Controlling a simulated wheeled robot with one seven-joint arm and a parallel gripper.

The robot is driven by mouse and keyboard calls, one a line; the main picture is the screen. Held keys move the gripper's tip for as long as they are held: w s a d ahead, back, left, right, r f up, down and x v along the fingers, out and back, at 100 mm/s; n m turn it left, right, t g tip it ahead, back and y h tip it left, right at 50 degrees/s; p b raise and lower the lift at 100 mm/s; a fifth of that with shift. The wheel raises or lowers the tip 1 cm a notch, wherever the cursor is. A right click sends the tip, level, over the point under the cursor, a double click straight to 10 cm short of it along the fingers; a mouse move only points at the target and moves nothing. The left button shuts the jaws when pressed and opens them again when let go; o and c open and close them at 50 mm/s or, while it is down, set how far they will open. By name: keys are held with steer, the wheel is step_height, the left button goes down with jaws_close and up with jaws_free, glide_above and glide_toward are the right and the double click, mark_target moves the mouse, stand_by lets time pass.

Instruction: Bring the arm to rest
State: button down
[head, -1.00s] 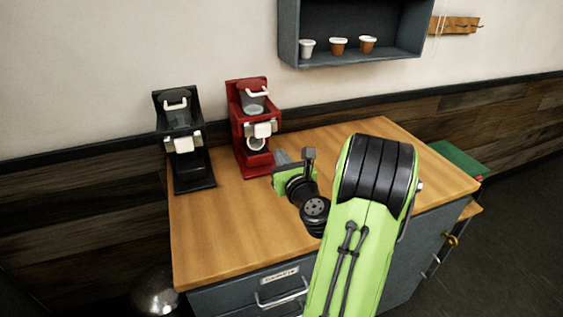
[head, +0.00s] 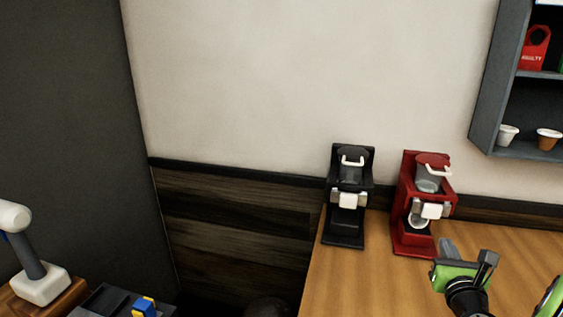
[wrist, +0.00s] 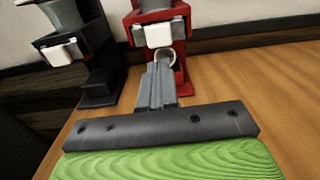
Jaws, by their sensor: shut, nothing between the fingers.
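My gripper (head: 447,250) shows at the lower right of the head view, above the wooden counter (head: 350,285). Its grey fingers are together with nothing between them. In the wrist view the shut fingers (wrist: 157,85) point toward the red brewer (wrist: 160,35). The red brewer also stands on the counter in the head view (head: 408,215), behind and left of my gripper. I cannot tell the exact gap between fingers and brewer. Most of my arm is outside the head view.
A black brewer (head: 347,205) stands left of the red one. A wall shelf (head: 490,90) at the right holds cups and a red tag marked "FAULTY" (head: 535,48). At lower left are a white-headed tool (head: 38,270) and a dark tray (head: 100,303). The counter's front left is bare.

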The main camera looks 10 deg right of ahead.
steer(key=w+a+r+n+g+y+p, duration=0.15)
steer(key=a+n+y, duration=0.35)
steer(key=a+n, duration=0.6)
steer(key=w+a+r+n+g+y+p, duration=0.1)
steer(key=w+a+n+y, duration=0.3)
steer(key=a+n, duration=0.7)
steer(key=s+a+r+n+g+p, duration=0.25)
steer(key=s+a+n+g, duration=0.35)
steer(key=s+a+n, duration=0.65)
steer(key=s+d+n+g+p, duration=0.1)
steer(key=s+d+n, duration=0.1)
steer(key=s+n, duration=0.5)
steer(key=s, duration=0.3)
steer(key=shift+s+d+g+h, duration=0.2)
steer(key=shift+d+g+h, duration=0.1)
steer(key=shift+g, duration=0.05)
steer(key=shift+r, duration=0.15)
